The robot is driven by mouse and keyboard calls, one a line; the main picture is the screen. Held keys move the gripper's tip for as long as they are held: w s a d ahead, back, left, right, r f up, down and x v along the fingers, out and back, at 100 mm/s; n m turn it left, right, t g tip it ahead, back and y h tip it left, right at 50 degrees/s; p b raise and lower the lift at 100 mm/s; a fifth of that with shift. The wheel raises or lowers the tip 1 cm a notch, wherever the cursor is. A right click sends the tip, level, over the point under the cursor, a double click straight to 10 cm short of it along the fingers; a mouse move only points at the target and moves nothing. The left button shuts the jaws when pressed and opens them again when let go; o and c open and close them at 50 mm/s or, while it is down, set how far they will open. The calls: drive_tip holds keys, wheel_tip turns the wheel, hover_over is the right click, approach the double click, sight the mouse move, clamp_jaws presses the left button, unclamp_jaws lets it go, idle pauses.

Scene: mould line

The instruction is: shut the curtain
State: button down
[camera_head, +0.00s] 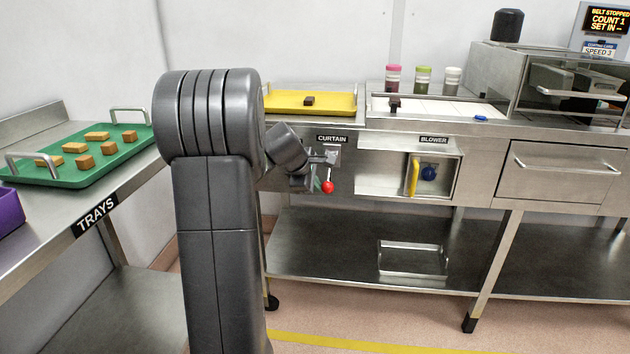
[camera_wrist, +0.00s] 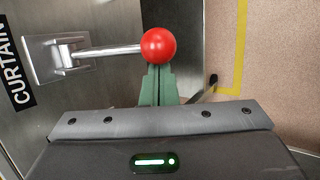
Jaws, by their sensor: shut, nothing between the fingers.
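The curtain control is a metal lever with a red ball knob (camera_head: 328,187) under the black CURTAIN label (camera_head: 332,138) on the machine's front. In the head view the knob hangs below its mounting plate. The wrist view shows the red knob (camera_wrist: 158,46), its silver rod (camera_wrist: 105,51) and square plate (camera_wrist: 52,60). My gripper (camera_wrist: 158,70) has its green fingers shut and empty, with the tips right at the knob's edge; I cannot tell whether they touch it. In the head view my arm partly hides the gripper (camera_head: 314,185). I cannot make out the curtain itself.
A yellow tray (camera_head: 285,103) lies on the machine top. A green tray (camera_head: 105,172) with brown blocks is on the left table. A sign (camera_head: 606,20) reads "BELT STOPPED".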

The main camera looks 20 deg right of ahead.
drive_tip(key=shift+s+r+g+p, duration=0.1)
drive_tip(key=shift+r+g+p, duration=0.3)
drive_tip(key=shift+p, duration=1.25)
wheel_tip(320, 180, up, 8)
drive_tip(key=n+g+y+p, duration=0.1)
drive_tip(key=g+y+p, duration=0.3)
drive_tip(key=p, duration=2.4)
drive_tip(key=shift+w+d+g, duration=0.15)
drive_tip(key=shift+w+g, duration=0.15)
drive_tip(key=shift+g, duration=0.7)
drive_tip(key=shift+r+p, duration=0.5)
drive_tip(key=shift+r, duration=0.2)
